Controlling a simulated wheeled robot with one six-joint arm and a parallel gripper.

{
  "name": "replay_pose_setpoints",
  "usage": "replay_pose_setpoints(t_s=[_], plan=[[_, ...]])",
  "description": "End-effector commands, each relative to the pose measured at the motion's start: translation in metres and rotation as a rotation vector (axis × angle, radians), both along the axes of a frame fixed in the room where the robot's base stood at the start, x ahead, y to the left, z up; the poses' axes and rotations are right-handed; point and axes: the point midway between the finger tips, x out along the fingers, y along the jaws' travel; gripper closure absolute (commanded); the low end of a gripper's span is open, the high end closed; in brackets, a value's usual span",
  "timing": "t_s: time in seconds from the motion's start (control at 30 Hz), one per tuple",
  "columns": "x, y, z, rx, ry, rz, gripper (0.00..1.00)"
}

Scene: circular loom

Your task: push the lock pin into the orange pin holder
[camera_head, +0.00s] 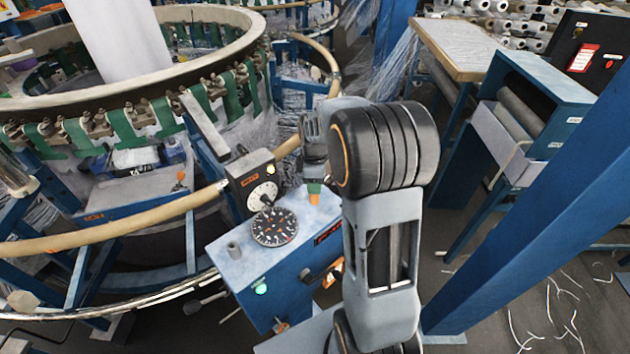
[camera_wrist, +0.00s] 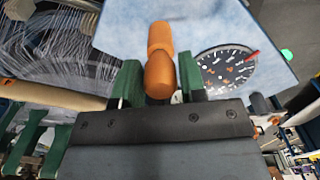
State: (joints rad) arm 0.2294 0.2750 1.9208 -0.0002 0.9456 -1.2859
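My gripper (camera_head: 314,188) hangs above the back part of the blue control box (camera_head: 255,265). Its two green fingers stand close on both sides of an orange, pin-like piece (camera_wrist: 159,72), which I take for the lock pin. In the wrist view the gripper (camera_wrist: 160,80) holds this piece with its rounded end near the palm and a narrower part reaching beyond the fingertips, over the pale box top (camera_wrist: 210,25). In the head view a bit of orange (camera_head: 314,199) shows just below the green fingers. I cannot single out the orange pin holder in either view.
A round black dial (camera_head: 275,227) and a grey stub (camera_head: 233,250) sit on the box top. A meter box (camera_head: 255,185) stands at its left. The circular loom (camera_head: 110,100) fills the left side. A blue post (camera_head: 530,180) rises at the right.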

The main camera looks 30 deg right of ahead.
Motion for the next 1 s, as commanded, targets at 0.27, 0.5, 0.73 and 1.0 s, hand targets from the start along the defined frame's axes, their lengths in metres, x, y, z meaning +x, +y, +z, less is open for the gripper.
replay_pose_setpoints(t_s=[0.27, 0.5, 0.73, 1.0], plan=[[0.000, 0.000, 0.000, 0.000, 0.000, 0.000, 0.41], [0.000, 0.000, 0.004, 0.000, -0.001, 0.000, 0.41], [0.001, 0.000, 0.037, -0.002, -0.005, 0.000, 0.41], [0.000, 0.000, 0.092, -0.001, -0.003, 0.000, 0.41]])
